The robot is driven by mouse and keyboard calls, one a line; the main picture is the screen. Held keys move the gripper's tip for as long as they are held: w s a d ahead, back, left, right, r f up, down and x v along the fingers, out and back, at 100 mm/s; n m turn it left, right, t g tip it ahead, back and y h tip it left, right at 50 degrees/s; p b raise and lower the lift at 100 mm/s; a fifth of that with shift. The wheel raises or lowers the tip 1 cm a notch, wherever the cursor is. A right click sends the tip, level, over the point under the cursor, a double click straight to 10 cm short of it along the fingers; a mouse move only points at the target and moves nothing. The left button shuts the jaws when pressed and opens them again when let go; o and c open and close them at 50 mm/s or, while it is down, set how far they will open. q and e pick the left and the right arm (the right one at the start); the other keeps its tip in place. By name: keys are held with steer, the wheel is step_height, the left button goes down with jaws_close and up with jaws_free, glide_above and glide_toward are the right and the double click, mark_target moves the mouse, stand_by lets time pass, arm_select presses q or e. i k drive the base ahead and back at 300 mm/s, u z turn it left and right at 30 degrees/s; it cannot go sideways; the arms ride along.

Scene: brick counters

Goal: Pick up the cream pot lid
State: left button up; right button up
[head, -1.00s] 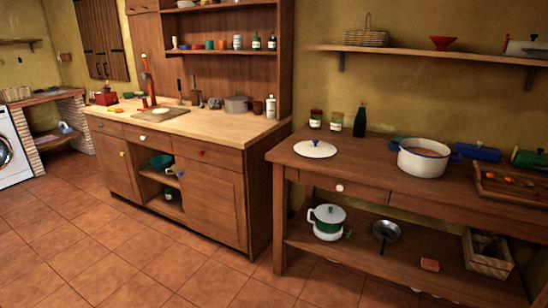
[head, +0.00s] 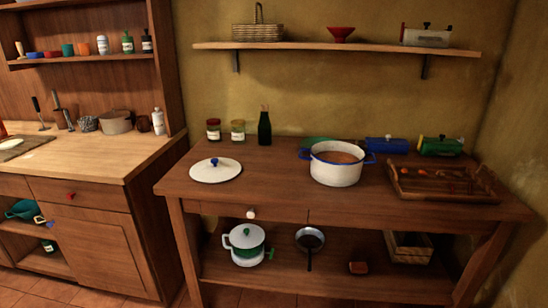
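The cream pot lid (head: 215,171) lies flat on the left part of the dark wooden table (head: 290,185). It is round with a small blue knob on top. A white pot (head: 336,169) with a blue rim and blue handles stands open to its right, with something brown inside. The lid and the pot are apart. Neither of my grippers shows in the head view.
Two jars (head: 214,129) and a dark green bottle (head: 264,126) stand behind the lid. A wooden tray (head: 440,192) and a blue roll-shaped object (head: 386,145) are at the right. The table in front of the lid is clear. A shelf (head: 330,47) hangs above.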

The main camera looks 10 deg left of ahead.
mark_target(215, 170)
steer(key=u, duration=0.2)
steer(key=i, duration=1)
steer(key=u, duration=0.7)
